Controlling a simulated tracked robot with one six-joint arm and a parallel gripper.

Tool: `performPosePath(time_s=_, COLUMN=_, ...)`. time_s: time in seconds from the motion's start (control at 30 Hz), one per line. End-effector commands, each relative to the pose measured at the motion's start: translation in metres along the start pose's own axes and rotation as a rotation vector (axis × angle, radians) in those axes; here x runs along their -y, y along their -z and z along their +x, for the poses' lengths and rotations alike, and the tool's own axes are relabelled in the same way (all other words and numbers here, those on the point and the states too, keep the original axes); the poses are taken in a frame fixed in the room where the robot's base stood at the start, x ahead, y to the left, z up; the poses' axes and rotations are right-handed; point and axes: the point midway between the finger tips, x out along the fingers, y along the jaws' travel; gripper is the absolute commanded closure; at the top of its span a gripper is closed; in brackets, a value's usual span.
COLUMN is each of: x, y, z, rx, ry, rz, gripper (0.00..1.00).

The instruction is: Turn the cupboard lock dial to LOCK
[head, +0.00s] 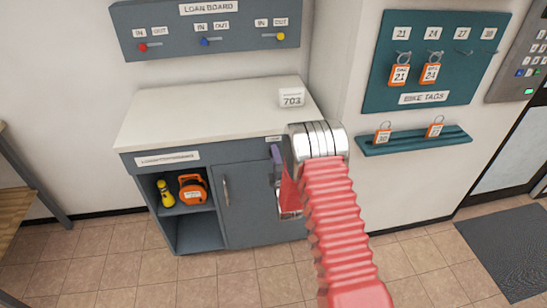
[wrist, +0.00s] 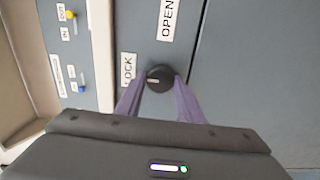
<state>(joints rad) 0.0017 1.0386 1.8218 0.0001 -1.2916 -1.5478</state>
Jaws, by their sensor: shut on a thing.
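The black lock dial (wrist: 160,77) is in the middle of the wrist view, on the grey cupboard front. A short white mark on it lies on its left side, towards the LOCK label (wrist: 128,70). The OPEN label (wrist: 168,20) is above the dial in this view. My gripper (wrist: 160,80) has its purple fingers on either side of the dial, shut on it. In the head view my gripper (head: 277,155) is at the upper right of the cupboard (head: 245,205), and the dial is hidden there.
The white counter top (head: 205,115) carries a block marked 703 (head: 291,97). Open shelves at the left hold a yellow torch (head: 165,193) and an orange item (head: 193,189). A teal tag board (head: 430,65) and ledge (head: 415,140) are on the right wall. The tiled floor in front is clear.

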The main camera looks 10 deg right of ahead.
Motion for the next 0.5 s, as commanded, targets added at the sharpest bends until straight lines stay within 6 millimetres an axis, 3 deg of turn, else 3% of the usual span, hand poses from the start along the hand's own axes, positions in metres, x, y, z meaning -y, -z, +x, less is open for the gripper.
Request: performPosePath(time_s=0.5, x=0.0043, y=0.0059, z=-0.0013, rx=-0.012, ry=0.009, rz=-0.041, gripper=0.88)
